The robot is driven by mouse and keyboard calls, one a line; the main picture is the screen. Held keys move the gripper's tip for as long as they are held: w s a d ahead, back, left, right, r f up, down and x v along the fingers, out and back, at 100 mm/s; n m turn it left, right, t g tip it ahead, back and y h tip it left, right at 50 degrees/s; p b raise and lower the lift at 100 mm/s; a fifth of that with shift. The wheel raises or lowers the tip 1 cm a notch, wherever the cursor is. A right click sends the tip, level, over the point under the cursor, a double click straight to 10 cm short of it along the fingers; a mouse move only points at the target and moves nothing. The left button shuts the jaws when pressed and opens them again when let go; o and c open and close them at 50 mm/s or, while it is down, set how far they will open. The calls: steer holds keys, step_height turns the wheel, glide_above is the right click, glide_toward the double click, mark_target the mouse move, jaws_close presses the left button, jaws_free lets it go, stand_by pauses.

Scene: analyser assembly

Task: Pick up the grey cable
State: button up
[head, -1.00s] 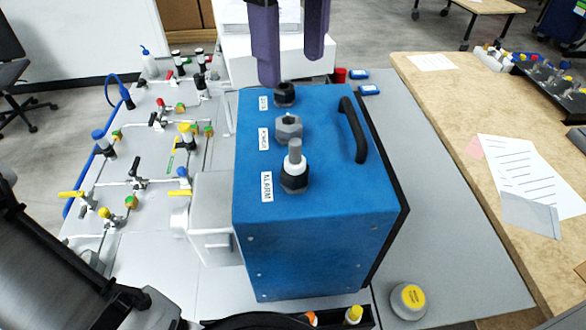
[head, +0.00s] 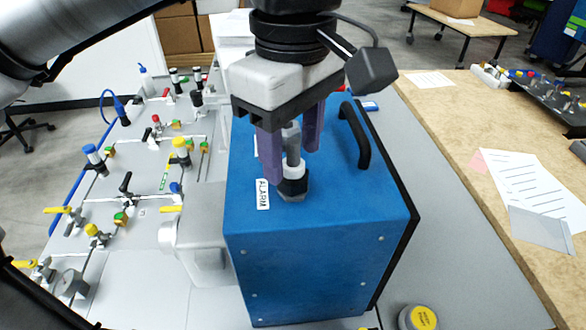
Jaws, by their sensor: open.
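The blue box (head: 300,250) stands on the table in the middle of the head view, with a black handle on its right. A short grey cable (head: 293,142) stands upright from the white and black fitting (head: 293,183) by the "ALARM" label. My gripper (head: 291,165) is pointing down over the box, its two purple fingers apart. The left finger shows to the left of the grey cable and the right finger to its right. I cannot tell whether either finger touches it. My gripper hides the other two fittings on top of the box.
The black handle (head: 356,137) rises close to the right of my gripper. A panel with valves and tubing (head: 140,215) lies left of the box. A wooden table (head: 450,120) with papers stands to the right. A yellow-topped jar (head: 420,318) is at the front right.

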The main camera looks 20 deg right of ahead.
steer(key=c, duration=1)
step_height(320, 180, up, 10)
steer(key=p, duration=0.2)
steer(key=shift+p, duration=0.3)
steer(key=shift+f, duration=0.1)
